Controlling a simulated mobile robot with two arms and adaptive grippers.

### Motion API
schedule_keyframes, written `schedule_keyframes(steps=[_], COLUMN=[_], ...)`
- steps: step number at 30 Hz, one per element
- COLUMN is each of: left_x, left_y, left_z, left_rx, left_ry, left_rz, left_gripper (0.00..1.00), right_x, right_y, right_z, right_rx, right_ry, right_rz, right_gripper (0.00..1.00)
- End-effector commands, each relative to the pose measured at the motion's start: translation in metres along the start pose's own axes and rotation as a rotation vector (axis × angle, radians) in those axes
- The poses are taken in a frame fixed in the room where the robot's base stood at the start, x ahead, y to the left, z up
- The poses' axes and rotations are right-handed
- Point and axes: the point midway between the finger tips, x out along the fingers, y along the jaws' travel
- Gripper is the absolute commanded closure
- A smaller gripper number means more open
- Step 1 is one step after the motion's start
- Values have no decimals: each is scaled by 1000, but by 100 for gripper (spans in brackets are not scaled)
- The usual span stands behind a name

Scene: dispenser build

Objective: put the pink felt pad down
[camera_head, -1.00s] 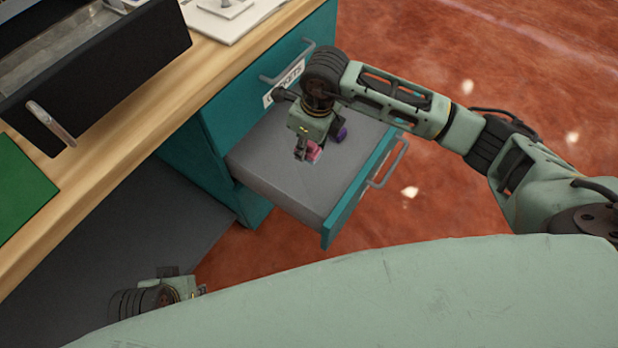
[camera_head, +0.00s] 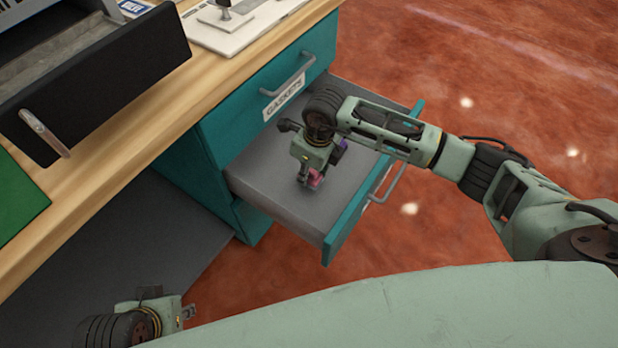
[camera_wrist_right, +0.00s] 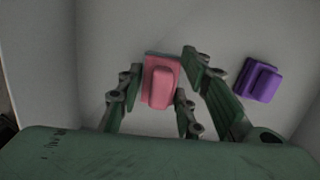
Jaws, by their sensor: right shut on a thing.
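The pink felt pad (camera_head: 316,179) is at the open drawer's grey floor (camera_head: 270,170); I cannot tell whether it touches the floor. My right gripper (camera_head: 308,181) points down into the drawer and is shut on the pad. In the right wrist view the pink pad (camera_wrist_right: 161,84), with a raised block on it, lies between the fingers of my right gripper (camera_wrist_right: 160,90). My left gripper (camera_head: 188,312) is at the lower left, away from the drawer; its finger gap is unclear.
A purple pad (camera_wrist_right: 258,80) lies on the drawer floor to the right of the pink one, partly hidden in the head view (camera_head: 341,147). The teal drawer front (camera_head: 350,222) stands out. A closed teal drawer (camera_head: 270,80) is above. Bare floor shows around the pads.

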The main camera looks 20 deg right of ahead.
Motion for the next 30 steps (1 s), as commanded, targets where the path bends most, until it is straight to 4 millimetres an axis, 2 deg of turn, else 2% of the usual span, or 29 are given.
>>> schedule_keyframes(steps=[1,5,16,17,18,23,30], left_x=[-1,0,2,2,1,1,1], left_y=[0,0,0,0,0,0,0], left_z=[1,1,2,2,2,2,2], left_rx=[0,0,0,0,0,0,0], left_ry=[3,2,3,3,3,3,3], left_rz=[-1,-1,-1,-1,-1,-1,-1], left_gripper=[72,72,72,72,72,72,72], right_x=[12,29,35,34,33,33,33], right_y=[1,1,0,0,0,0,0], right_z=[-3,-6,-6,-6,-6,-6,-6], right_rx=[2,1,0,0,0,0,0], right_ry=[5,4,1,1,1,2,2], right_rz=[2,1,0,0,0,0,0], right_gripper=[91,91,91,65,62,48,48])
